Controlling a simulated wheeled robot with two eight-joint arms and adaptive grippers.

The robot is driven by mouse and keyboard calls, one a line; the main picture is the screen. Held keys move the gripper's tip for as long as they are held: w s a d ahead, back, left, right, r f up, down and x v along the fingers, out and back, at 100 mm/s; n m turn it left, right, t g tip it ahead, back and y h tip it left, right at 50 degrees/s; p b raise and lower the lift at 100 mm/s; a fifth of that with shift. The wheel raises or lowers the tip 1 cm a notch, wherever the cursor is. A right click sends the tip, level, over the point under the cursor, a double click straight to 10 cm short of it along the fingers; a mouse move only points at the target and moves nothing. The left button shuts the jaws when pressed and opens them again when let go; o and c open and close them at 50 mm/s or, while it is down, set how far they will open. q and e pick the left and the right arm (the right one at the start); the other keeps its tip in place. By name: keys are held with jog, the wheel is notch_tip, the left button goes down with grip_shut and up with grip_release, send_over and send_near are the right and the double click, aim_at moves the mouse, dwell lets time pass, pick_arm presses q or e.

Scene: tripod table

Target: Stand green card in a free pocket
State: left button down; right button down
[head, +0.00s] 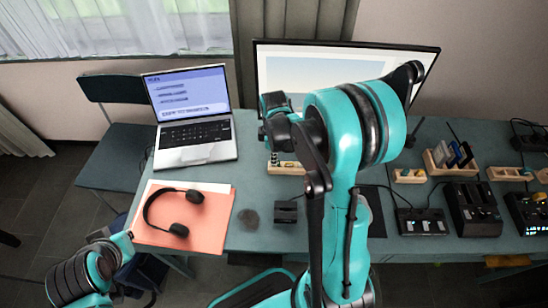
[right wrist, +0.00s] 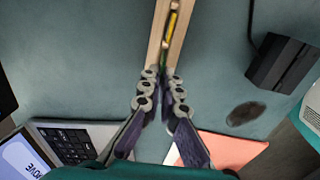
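A narrow wooden rack (right wrist: 157,30) runs down from the top of the right wrist view, with a yellow piece (right wrist: 172,22) in its slot. The same rack (head: 284,168) shows partly in the head view, beside my right arm. My right gripper (right wrist: 163,82) is at the rack's near end, its fingers close together. A thin green sliver, seemingly the green card (right wrist: 164,58) seen edge-on, shows between the fingertips. Whether its lower edge is in a pocket cannot be told.
A laptop (head: 196,133), headphones (head: 172,208) on an orange folder (head: 215,222), a dark disc (head: 250,217) and a black block (head: 287,212) lie left. A monitor (head: 425,65) stands behind. Another wooden rack (head: 434,166) and black devices (head: 472,208) fill the right.

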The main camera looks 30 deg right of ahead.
jog(key=shift+f+b, duration=0.4)
jog(key=shift+f, duration=0.15)
jog(key=c, duration=1.6)
grip_release()
jog(key=shift+c, duration=0.2)
notch_tip(320, 180, up, 12)
jog(key=s+a+r+m+t, duration=0.2)
jog(key=s+a+m+t, duration=0.5)
jog(key=s+a+m, duration=0.3)
jog(key=shift+s+r+m, duration=0.3)
jog(key=shift+s+m, duration=0.4)
jog(key=shift+m, duration=0.1)
